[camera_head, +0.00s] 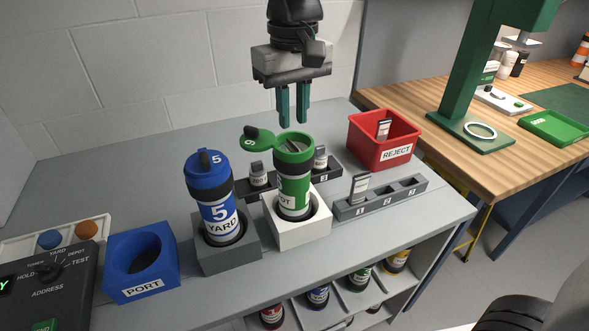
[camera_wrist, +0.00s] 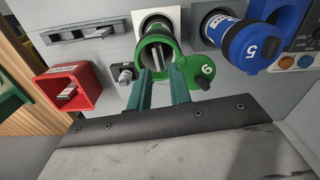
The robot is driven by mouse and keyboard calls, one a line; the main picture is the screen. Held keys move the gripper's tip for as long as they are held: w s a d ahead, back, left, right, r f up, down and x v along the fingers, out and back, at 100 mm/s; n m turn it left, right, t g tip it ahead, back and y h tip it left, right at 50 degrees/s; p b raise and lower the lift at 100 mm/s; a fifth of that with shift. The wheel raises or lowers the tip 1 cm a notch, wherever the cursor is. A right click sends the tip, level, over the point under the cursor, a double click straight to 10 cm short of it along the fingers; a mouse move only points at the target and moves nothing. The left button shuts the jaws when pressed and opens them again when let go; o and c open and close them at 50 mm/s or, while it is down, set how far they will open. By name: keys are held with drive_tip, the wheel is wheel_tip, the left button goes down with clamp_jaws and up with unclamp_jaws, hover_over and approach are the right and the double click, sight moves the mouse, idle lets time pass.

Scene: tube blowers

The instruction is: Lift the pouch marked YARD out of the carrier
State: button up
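The green carrier (camera_head: 294,185) stands upright in a white block, its lid marked 6 (camera_head: 256,141) swung open to the left. A grey pouch (camera_wrist: 157,62) shows inside its mouth; I cannot read its marking. My gripper (camera_head: 293,121) points down above this carrier, open and empty, its two green fingers apart. In the wrist view the fingers (camera_wrist: 163,88) appear near the carrier's rim, and I cannot tell any contact. The blue carrier marked 5 and YARD (camera_head: 219,214) stands in a grey block to the left, its cap on.
A grey slotted rack (camera_head: 382,203) holds one pouch. The red REJECT bin (camera_head: 397,154) holds another. The blue PORT block (camera_head: 155,285) and a control box (camera_head: 45,285) are at left.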

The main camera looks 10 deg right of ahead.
sight(294, 148)
drive_tip(key=f, duration=0.7)
drive_tip(key=shift+w+d+f, duration=0.1)
drive_tip(key=shift+w+f, duration=0.2)
drive_tip(key=shift+w, duration=0.05)
clamp_jaws()
